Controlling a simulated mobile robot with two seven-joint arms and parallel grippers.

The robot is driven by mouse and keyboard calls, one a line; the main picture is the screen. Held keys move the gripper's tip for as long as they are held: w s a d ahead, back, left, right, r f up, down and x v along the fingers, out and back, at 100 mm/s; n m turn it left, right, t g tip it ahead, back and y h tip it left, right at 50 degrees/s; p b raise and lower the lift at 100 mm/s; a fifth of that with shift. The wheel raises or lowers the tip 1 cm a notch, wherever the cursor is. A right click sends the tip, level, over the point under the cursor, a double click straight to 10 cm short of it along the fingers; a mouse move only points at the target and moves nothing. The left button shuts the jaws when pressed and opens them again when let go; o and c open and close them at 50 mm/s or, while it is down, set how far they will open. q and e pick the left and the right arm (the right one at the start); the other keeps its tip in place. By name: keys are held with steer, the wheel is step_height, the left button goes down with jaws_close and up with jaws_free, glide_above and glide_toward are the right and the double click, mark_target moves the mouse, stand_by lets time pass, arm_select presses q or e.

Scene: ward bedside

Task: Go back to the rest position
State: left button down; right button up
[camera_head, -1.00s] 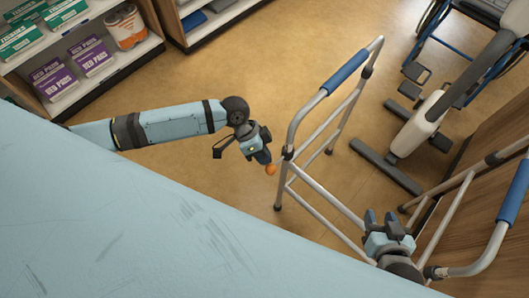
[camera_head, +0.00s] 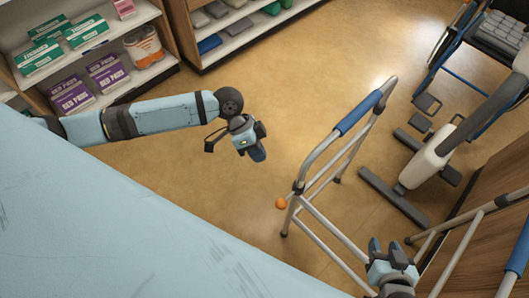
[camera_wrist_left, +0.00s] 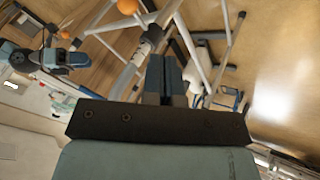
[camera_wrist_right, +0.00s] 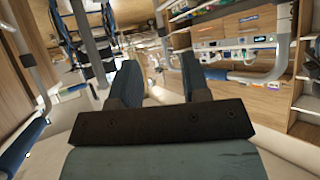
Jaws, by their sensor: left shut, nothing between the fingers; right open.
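My left gripper (camera_head: 258,150) hangs over the open floor at the end of the outstretched left arm, left of the walker. Its fingers are together and empty, as the left wrist view (camera_wrist_left: 166,78) also shows. My right gripper (camera_head: 387,247) is at the lower right, beside the walker frame in the picture. Its fingers are apart with nothing between them, also in the right wrist view (camera_wrist_right: 162,85). I cannot tell whether it touches the frame.
The metal walker (camera_head: 318,160) with blue grips stands right of my left gripper. An orange ball (camera_head: 281,204) shows beside its upright. Shelves (camera_head: 150,78) with boxes stand at upper left, a wheelchair (camera_head: 455,60) at upper right. The floor (camera_head: 270,80) between is clear.

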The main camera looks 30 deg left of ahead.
arm_select(q)
steer(key=shift+a+r, duration=0.1)
steer(key=shift+r, duration=0.15)
arm_select(e)
steer(key=shift+r, duration=0.1)
steer(key=shift+w+r, duration=0.1)
arm_select(q)
steer(key=s+d+f+n+t+h, duration=0.1)
steer(key=s+d+f+n+t, duration=0.15)
steer(key=d+n+t, duration=0.4)
steer(key=s+a+n+t+y, duration=0.2)
steer(key=s+a+t+y, duration=0.2)
steer(key=s+t, duration=0.15)
step_height(320, 180, up, 15)
steer(key=s+a+p, duration=0.1)
steer(key=a+p, duration=0.1)
steer(key=p, duration=1.8)
steer(key=shift+t, duration=0.3)
arm_select(e)
step_height(320, 180, up, 15)
steer(key=s+d, duration=0.1)
steer(key=shift+d+h, duration=0.15)
steer(key=shift+h, duration=0.15)
